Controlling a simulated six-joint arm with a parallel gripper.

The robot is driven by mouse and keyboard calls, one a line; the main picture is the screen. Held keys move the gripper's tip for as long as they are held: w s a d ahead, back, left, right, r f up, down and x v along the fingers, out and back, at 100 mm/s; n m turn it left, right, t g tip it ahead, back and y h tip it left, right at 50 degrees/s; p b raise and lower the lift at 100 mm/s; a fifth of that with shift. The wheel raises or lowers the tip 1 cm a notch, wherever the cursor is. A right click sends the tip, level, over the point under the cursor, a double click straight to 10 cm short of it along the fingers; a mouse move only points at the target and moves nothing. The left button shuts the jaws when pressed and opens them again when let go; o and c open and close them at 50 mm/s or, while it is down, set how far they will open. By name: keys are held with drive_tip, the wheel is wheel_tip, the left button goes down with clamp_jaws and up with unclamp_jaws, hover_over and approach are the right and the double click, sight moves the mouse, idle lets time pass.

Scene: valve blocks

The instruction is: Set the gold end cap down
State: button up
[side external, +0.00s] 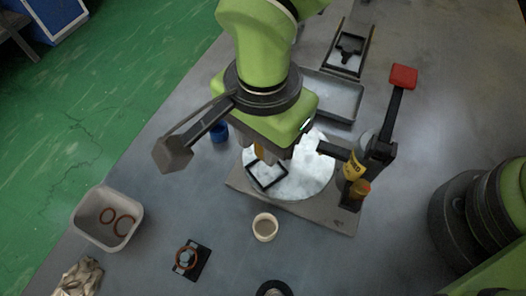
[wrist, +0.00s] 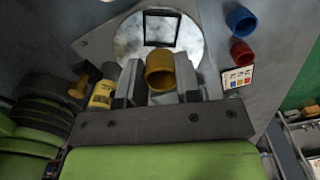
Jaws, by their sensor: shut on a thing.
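The gold end cap (wrist: 160,70) is between the two fingers of my gripper (wrist: 158,82) in the wrist view, with its open round end showing. In the side view only a small part of the gold cap (side external: 259,151) shows under my gripper (side external: 264,148). My gripper is shut on the cap over the pale round plate (side external: 312,178). A black square frame (side external: 267,176) lies on that plate, close to the cap; it also shows in the wrist view (wrist: 161,29). I cannot tell whether the cap touches anything below.
A blue cap (wrist: 241,19) and a red cap (wrist: 241,52) stand beside the plate, near a small card (wrist: 237,77). A red-ended lever (side external: 403,77) and yellow bottle (side external: 354,167) stand right. A bin (side external: 84,230) holds orange rings. A pale cup (side external: 265,227) stands in front.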

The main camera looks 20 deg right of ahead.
drive_tip(key=r, duration=0.2)
drive_tip(key=shift+w+d+r, duration=0.15)
drive_tip(key=shift+w+r, duration=0.15)
drive_tip(key=shift+r, duration=0.05)
drive_tip(key=w+d+f+m, duration=0.1)
drive_tip(key=w+d, duration=0.5)
drive_tip(key=d, duration=0.2)
drive_tip(key=w+d+m, duration=0.2)
drive_tip(key=w+d, duration=0.3)
drive_tip(key=d, duration=0.3)
drive_tip(key=f, duration=0.3)
drive_tip(key=d+f, duration=0.1)
drive_tip(key=f, duration=0.1)
drive_tip(key=shift+w+d+f, duration=0.1)
drive_tip(key=shift+w, duration=0.25)
drive_tip(key=shift+f, duration=2.5)
drive_tip(key=shift+f, duration=0.1)
drive_tip(key=o, duration=1)
drive_tip(key=shift+c, duration=0.2)
